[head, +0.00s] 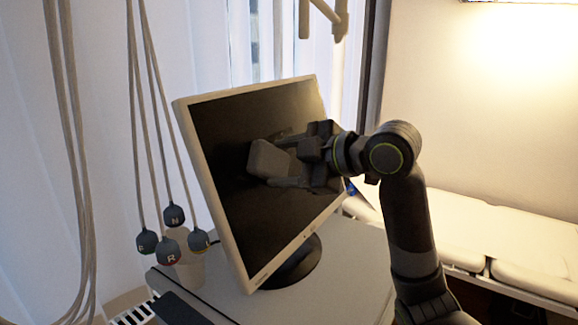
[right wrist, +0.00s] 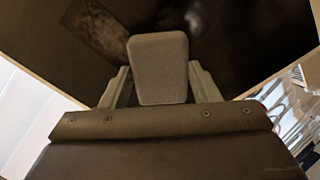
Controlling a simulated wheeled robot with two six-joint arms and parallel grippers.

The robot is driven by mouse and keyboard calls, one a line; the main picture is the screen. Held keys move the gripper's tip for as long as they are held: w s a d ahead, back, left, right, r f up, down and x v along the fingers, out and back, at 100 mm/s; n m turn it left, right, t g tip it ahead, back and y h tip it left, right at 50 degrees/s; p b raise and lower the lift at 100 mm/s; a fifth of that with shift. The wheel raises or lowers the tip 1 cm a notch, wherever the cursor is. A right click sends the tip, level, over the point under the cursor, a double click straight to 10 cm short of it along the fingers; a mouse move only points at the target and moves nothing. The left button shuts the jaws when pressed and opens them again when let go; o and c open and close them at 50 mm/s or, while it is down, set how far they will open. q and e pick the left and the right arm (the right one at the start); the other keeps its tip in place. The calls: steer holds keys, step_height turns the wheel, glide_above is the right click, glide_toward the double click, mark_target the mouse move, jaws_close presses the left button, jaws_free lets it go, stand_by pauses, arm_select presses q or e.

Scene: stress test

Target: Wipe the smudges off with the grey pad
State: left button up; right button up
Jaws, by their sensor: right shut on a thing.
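The monitor (head: 235,125) has a dark screen in a pale frame and stands tilted on a round dark base. My right gripper (head: 283,163) is in front of the middle of the screen, shut on the grey pad (head: 268,160). The pad (right wrist: 158,68) also shows between the two fingers in the right wrist view. Whether it touches the screen I cannot tell. A brownish smudge (right wrist: 103,32) lies on the screen to the upper left of the pad in the right wrist view. The gripper and arm hide part of the screen. My left gripper is not in view.
The monitor stands on a pale cabinet top (head: 345,262). Several labelled leads (head: 168,250) hang on cables left of the monitor, beside a pale cup (head: 188,272). A dark flat object (head: 182,308) lies at the front. A padded couch (head: 500,235) is at the right.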

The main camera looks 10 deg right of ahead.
steer(key=shift+w+d+p, duration=0.9)
steer(key=shift+w+d, duration=3)
steer(key=shift+d, duration=0.1)
steer(key=shift+s+a+b, duration=0.3)
steer(key=shift+s+a, duration=3.65)
steer(key=shift+a, duration=0.1)
steer(key=shift+d, duration=0.15)
steer(key=shift+s+d+r+p, duration=0.35)
steer(key=shift+s+d+p, duration=0.05)
steer(key=shift+d+p, duration=0.1)
steer(key=shift+p+v, duration=1)
steer(key=shift+v, duration=1.25)
